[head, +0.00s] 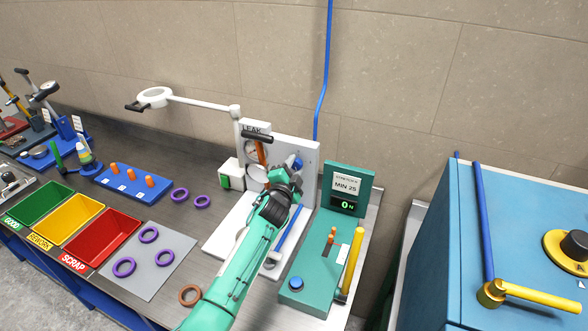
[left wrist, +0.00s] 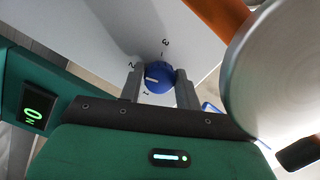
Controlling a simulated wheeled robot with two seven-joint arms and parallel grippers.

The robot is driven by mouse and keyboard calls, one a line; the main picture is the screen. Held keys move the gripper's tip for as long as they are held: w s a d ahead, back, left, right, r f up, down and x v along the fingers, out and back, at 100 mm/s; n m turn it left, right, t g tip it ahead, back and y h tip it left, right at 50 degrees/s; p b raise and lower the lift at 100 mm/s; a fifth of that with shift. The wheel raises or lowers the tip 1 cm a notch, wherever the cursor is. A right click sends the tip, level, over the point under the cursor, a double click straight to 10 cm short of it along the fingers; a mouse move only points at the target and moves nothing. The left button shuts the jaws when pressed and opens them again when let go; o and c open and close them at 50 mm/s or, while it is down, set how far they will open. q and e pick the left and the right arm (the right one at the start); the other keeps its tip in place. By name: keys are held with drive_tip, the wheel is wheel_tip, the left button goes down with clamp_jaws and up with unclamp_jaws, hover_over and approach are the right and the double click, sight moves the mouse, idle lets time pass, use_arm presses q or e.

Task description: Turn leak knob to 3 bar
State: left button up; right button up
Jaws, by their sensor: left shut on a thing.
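The blue leak knob (left wrist: 158,72) sits on the white panel of the leak station, with printed marks 1, 2 and 3 around it. Its white pointer line points left in the left wrist view, roughly between 1 and 2. My left gripper (left wrist: 160,82) is shut on the knob, one grey finger on each side. In the head view, my left gripper (head: 292,173) is at the white panel (head: 309,152), beside the LEAK sign (head: 252,129), and the knob (head: 297,162) is partly hidden behind it. The gauge (head: 251,150) is partly covered, and its reading cannot be made out. My right gripper is not in view.
A green tester (head: 343,192) with a green number display stands just right of the leak station. A large round metal part (left wrist: 280,75) and an orange handle (left wrist: 220,15) are close to the gripper's right in the left wrist view. Purple rings (head: 148,234) and coloured bins (head: 100,240) lie left.

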use_arm(q)
drive_tip(key=m+b, duration=0.2)
drive_tip(key=m, duration=0.1)
drive_tip(key=shift+f+m, duration=0.15)
drive_tip(key=shift+m, duration=0.25)
drive_tip(key=m+b, duration=0.1)
drive_tip(key=m, duration=0.2)
drive_tip(key=shift+h, duration=0.3)
drive_tip(key=m+b, duration=0.1)
drive_tip(key=m, duration=0.1)
drive_tip(key=shift+a+m+t, duration=0.1)
drive_tip(key=shift+m+t, duration=0.2)
drive_tip(key=shift+m, duration=0.1)
drive_tip(key=m, duration=0.3)
drive_tip(key=m+h, duration=0.1)
drive_tip(key=shift+r, duration=0.25)
drive_tip(key=shift+m, duration=1.5)
drive_tip(key=o, duration=1)
drive_tip(key=shift+c, duration=0.2)
